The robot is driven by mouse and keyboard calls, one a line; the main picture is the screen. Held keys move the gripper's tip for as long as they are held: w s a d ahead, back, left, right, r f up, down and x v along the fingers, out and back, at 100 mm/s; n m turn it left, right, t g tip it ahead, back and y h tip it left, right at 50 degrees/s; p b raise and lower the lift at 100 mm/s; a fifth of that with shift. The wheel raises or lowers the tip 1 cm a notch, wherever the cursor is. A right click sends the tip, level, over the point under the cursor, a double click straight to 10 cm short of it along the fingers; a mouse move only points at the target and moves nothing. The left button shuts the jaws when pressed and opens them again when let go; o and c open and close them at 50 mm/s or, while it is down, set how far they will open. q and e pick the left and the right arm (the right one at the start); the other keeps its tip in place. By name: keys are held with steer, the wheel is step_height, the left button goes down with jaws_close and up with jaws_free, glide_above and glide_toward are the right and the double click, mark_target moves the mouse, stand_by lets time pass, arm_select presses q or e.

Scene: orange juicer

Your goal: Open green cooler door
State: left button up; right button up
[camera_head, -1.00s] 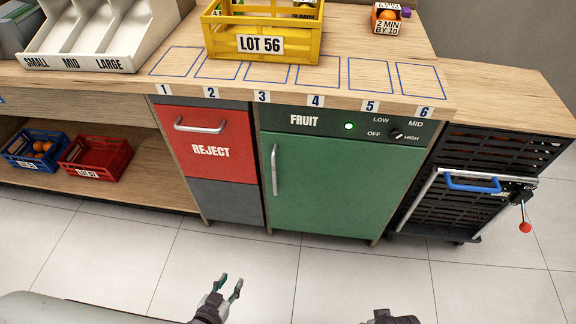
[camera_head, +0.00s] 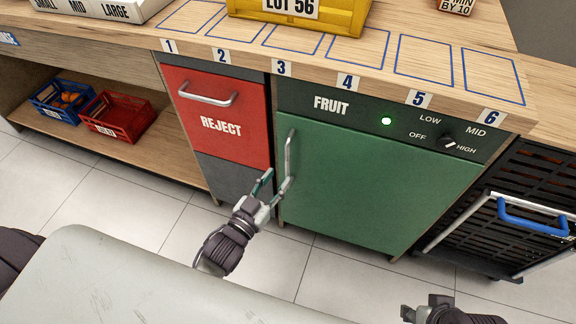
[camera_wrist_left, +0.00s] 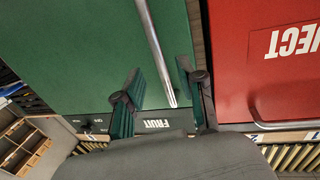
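The green cooler door (camera_head: 370,180), under the FRUIT label, is shut in the head view. Its upright silver handle (camera_head: 289,155) is on the door's left side. My left gripper (camera_head: 277,181) is open at the lower part of this handle. In the left wrist view, the handle (camera_wrist_left: 156,50) runs into the gap between the open fingers (camera_wrist_left: 160,84), with space on both sides. No grip on it shows. My right gripper (camera_head: 421,308) is low at the bottom edge of the head view, away from the door; its finger opening is unclear.
The red REJECT drawer (camera_head: 215,118) adjoins the cooler on the left. A black crate cart (camera_head: 500,215) with a blue handle stands on the right. The counter (camera_head: 378,58) above holds a yellow LOT 56 crate (camera_head: 320,18). Tiled floor (camera_head: 330,262) in front is clear.

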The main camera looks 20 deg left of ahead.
mark_target(286, 167)
arm_select(q)
steer(key=x, duration=0.6)
steer(key=shift+b, duration=0.4)
steer(key=shift+s, duration=0.1)
jaws_close()
